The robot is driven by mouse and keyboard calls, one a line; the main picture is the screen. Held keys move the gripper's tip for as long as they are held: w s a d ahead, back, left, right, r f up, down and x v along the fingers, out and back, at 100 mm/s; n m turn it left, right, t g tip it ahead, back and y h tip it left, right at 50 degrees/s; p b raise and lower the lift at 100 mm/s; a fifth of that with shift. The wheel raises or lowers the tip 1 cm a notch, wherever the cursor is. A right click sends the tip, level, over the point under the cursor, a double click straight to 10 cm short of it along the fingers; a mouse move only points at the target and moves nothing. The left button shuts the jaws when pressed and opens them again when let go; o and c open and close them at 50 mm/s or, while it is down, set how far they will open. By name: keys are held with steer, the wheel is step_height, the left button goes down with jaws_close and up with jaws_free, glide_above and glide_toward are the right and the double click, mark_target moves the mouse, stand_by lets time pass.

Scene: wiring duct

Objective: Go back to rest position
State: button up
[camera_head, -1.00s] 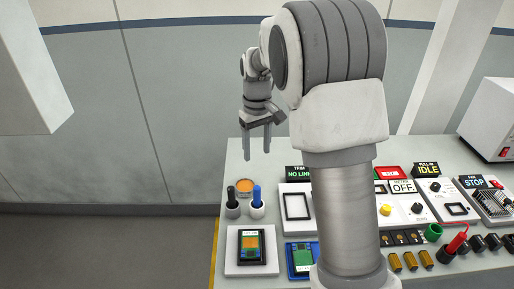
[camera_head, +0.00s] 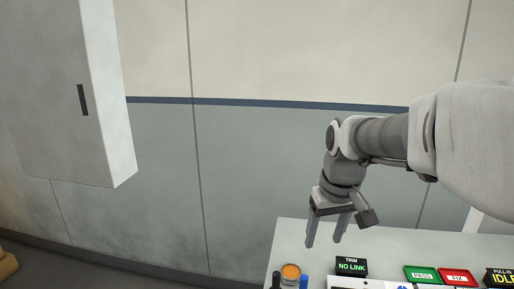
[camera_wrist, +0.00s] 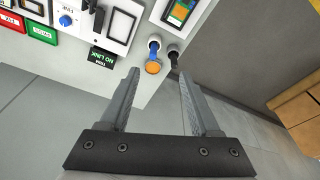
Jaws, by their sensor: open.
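My gripper (camera_head: 326,230) hangs pointing down over the back left part of the bench (camera_head: 292,235) in the head view. Its two fingers are apart with nothing between them. In the wrist view my gripper (camera_wrist: 158,100) is also open and empty. The fingers are clear of the bench items. An orange round tin (camera_head: 290,271) is below and to the left of the fingers; it also shows in the wrist view (camera_wrist: 153,68), beyond the fingertips.
A black "NO LINK" sign (camera_head: 351,266), a green PASS sign (camera_head: 422,275) and a red FIX sign (camera_head: 459,277) stand on the bench. Blue (camera_wrist: 154,44) and black (camera_wrist: 173,50) handled tools stand in holders. A white wall cabinet (camera_head: 75,90) hangs at the left.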

steer(key=s+m+t, duration=0.2)
steer(key=s+t, duration=0.1)
steer(key=s, duration=1.4)
steer(key=shift+r, duration=0.25)
